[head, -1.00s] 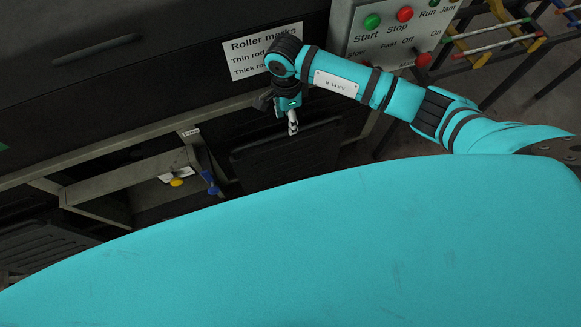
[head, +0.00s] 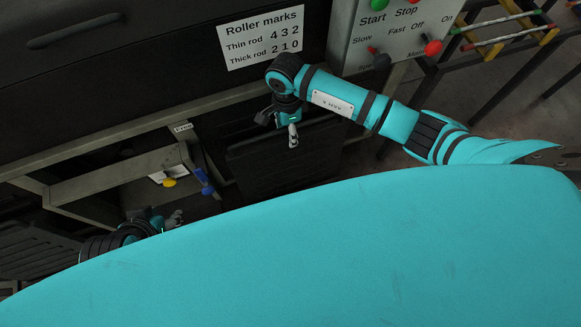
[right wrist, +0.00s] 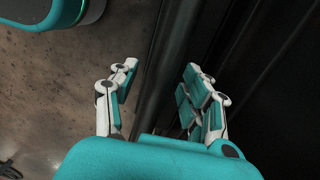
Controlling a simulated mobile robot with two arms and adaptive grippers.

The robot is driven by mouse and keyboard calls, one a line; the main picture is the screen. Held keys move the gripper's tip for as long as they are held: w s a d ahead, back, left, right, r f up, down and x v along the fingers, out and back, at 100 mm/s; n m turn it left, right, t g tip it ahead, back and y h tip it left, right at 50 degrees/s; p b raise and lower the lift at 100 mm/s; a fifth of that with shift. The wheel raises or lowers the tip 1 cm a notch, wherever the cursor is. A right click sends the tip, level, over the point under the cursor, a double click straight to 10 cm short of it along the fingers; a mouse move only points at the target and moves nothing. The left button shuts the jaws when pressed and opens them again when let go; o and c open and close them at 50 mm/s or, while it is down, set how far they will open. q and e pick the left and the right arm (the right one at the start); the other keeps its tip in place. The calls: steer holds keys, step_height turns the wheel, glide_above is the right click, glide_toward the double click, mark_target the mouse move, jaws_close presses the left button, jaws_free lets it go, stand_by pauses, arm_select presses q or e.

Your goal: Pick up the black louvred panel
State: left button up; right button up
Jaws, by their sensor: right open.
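A black louvred panel (head: 270,160) stands tilted below the machine's front in the head view. My right gripper (head: 293,135) is at its upper edge. In the right wrist view my right gripper (right wrist: 158,95) is open, with the dark panel edge (right wrist: 153,75) running between its fingers; I cannot tell whether they touch it. My left gripper (head: 175,217) shows at the lower left, apart from that panel; its finger opening is too small to make out. The panel's lower part is hidden by my teal body.
Another dark ribbed panel (head: 35,250) lies at the far left. A grey frame (head: 120,185) with a yellow knob (head: 169,182) and blue handle (head: 203,178) stands left of the panel. A control box (head: 395,35) and a rod rack (head: 500,35) are at the upper right.

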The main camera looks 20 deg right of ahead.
step_height(320, 180, down, 3)
steer(key=shift+s+r+b, duration=0.1)
steer(key=shift+s+b, duration=0.05)
steer(key=shift+b, duration=0.8)
jaws_close()
arm_select(q)
steer(key=w+d+r+t+h, duration=0.1)
steer(key=w+d+r+t, duration=0.2)
steer(key=w+r+t, duration=0.2)
steer(key=w, duration=0.3)
steer(key=shift+w+r+t+h, duration=0.25)
steer(key=shift+w+t+h, duration=0.05)
steer(key=shift+w+t, duration=0.1)
steer(key=shift+d, duration=0.1)
arm_select(e)
steer(key=shift+r, duration=0.1)
